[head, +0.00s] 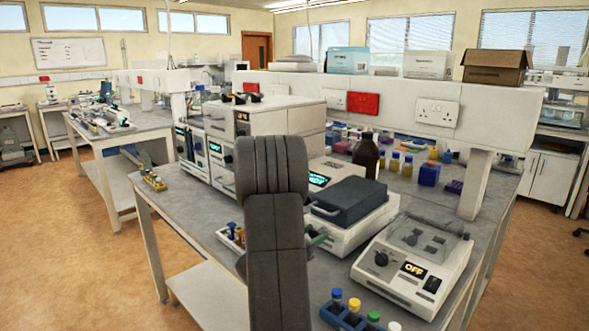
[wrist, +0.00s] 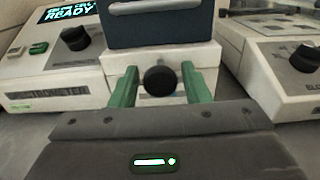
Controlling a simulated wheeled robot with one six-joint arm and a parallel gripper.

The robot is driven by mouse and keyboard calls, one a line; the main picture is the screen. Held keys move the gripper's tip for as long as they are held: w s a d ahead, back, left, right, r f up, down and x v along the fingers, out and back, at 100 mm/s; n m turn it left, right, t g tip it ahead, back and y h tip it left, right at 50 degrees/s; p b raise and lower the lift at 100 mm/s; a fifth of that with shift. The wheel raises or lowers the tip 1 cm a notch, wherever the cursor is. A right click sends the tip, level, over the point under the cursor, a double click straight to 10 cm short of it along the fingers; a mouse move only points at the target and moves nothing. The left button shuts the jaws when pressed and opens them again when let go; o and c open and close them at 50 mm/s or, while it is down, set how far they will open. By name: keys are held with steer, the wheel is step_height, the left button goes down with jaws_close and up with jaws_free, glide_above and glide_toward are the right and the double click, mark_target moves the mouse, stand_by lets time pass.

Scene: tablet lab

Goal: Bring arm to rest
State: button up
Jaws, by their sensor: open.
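My gripper (wrist: 160,72) is open and empty in the wrist view, its two green fingers pointing ahead. Between the fingers shows a round black knob (wrist: 160,81) on the front of a white bench device (wrist: 204,58) with a dark blue-grey lid (wrist: 155,24). I cannot tell whether the fingertips reach around the knob or stop short of it. In the head view my dark arm stands over the bench front and hides most of the gripper; a green finger (head: 318,239) shows beside the white device (head: 345,238) and its dark lid (head: 352,200).
Right of that device stands another white device (head: 418,262) reading OFF, with a clear cover. A rack with capped tubes (head: 352,314) is at the bench's front edge. A brown bottle (head: 366,155) stands behind. A tube rack (head: 232,238) lies left of my arm. Floor is clear left.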

steer(key=b+v, duration=0.1)
steer(key=v, duration=1.2)
steer(key=shift+s+a+b, duration=0.1)
steer(key=shift+a+b, duration=0.05)
steer(key=shift+b, duration=0.15)
steer(key=p+x, duration=0.2)
steer(key=x, duration=1.2)
steer(key=v, duration=2.3)
steer(key=shift+s+a, duration=0.2)
steer(key=shift+s, duration=0.15)
steer(key=shift+r, duration=0.1)
